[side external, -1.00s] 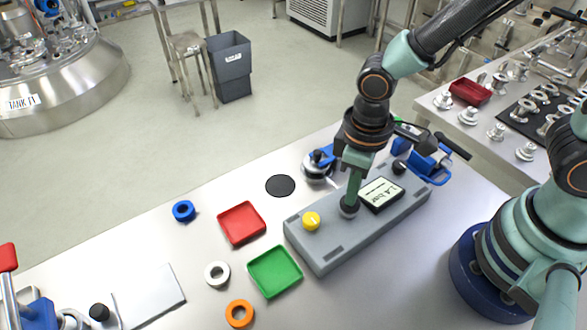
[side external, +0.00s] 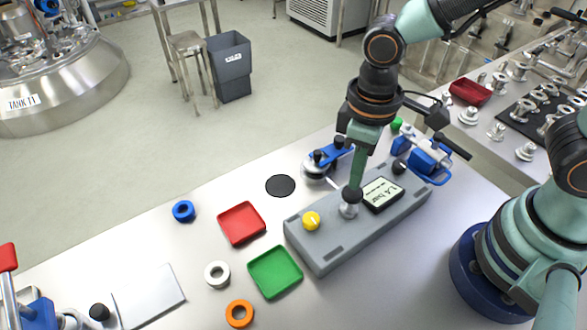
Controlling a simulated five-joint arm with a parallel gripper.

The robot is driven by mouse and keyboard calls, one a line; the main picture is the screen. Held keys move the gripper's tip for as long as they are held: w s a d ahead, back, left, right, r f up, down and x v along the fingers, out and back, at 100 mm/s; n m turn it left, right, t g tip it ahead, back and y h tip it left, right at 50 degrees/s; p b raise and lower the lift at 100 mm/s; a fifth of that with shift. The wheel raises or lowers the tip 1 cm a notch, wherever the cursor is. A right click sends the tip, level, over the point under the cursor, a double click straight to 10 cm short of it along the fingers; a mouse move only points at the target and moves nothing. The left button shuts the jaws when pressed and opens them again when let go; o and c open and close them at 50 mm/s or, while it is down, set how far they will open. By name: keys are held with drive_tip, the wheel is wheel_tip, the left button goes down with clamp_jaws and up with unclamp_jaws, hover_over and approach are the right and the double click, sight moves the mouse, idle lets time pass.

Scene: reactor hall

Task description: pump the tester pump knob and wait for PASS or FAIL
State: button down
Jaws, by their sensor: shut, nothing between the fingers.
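The tester (side external: 325,262) is a long grey box on the steel bench. Its screen (side external: 383,194) shows a small reading that looks like "1.4 bar"; I see no PASS or FAIL on it. The black pump knob (side external: 352,196) stands raised on a silver stem left of the screen. My gripper (side external: 355,184) points down, shut and empty, with its tip at the top of the knob. I cannot tell whether it touches or hovers just above.
A yellow knob (side external: 312,221) sits on the tester's left part. A red tray (side external: 242,223) and a green tray (side external: 275,272) lie empty to the left. A blue clamp fixture (side external: 424,160) and a blue-handled part (side external: 327,157) stand close behind the tester.

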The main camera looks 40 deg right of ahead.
sight(353, 192)
idle(0.4)
drive_tip(key=shift+r, duration=2.5)
drive_tip(key=w+d+r+m+t, duration=0.2)
drive_tip(key=d+r+m, duration=0.1)
drive_tip(key=d, duration=0.4)
drive_tip(key=w+d+r+m+t, duration=0.2)
drive_tip(key=d+r+m+t, duration=0.1)
drive_tip(key=d, duration=0.5)
drive_tip(key=shift+d+r+t, duration=0.3)
drive_tip(key=shift+r, duration=0.55)
drive_tip(key=c, duration=1.5)
unclamp_jaws()
drive_tip(key=shift+c, duration=0.2)
